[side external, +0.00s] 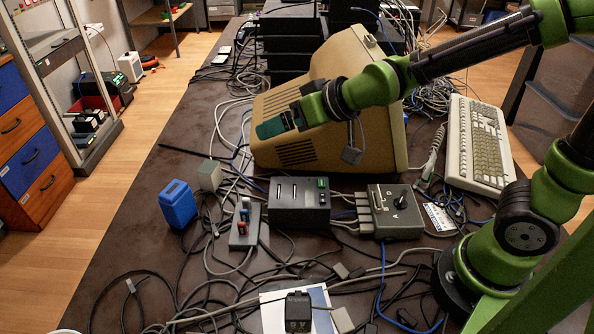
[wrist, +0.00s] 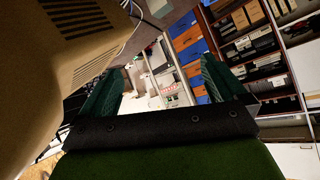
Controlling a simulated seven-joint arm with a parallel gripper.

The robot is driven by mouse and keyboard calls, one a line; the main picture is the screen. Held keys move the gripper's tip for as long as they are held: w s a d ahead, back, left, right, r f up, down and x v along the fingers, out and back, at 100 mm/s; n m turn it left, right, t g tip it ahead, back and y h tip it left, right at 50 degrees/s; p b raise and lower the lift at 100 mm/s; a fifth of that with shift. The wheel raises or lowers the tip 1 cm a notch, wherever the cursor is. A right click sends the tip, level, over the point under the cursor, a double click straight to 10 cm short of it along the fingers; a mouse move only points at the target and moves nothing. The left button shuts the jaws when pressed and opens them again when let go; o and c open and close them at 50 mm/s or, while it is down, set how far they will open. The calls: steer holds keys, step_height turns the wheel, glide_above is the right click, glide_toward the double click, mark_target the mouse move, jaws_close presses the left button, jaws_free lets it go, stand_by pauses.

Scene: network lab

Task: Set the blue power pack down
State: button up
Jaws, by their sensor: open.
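The blue power pack (side external: 177,203) stands upright on the dark table (side external: 150,215), left of the middle in the side external view. It rests apart from my gripper. My gripper (side external: 262,130) is in front of the beige monitor, above and to the right of the blue power pack. Its two green fingers also show in the wrist view (wrist: 160,85), spread apart with nothing between them. The blue power pack is not recognisable in the wrist view, which looks out toward shelves and drawers.
A beige monitor (side external: 300,150) stands right behind my gripper. A pale grey adapter (side external: 209,175) stands beside the blue power pack. A black box (side external: 299,212), a grey switch box (side external: 392,222) and a keyboard (side external: 478,150) lie to the right. Loose cables cover much of the table.

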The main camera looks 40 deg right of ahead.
steer(key=s+d+r+m+g, duration=0.1)
steer(key=s+d, duration=0.3)
steer(key=s, duration=0.4)
steer(key=s+d+r+m+g+h, duration=0.1)
steer(key=s+d+m+g, duration=0.1)
steer(key=s+d, duration=0.2)
steer(key=s, duration=0.3)
steer(key=shift+s+r+m, duration=0.35)
steer(key=shift+s+m, duration=0.05)
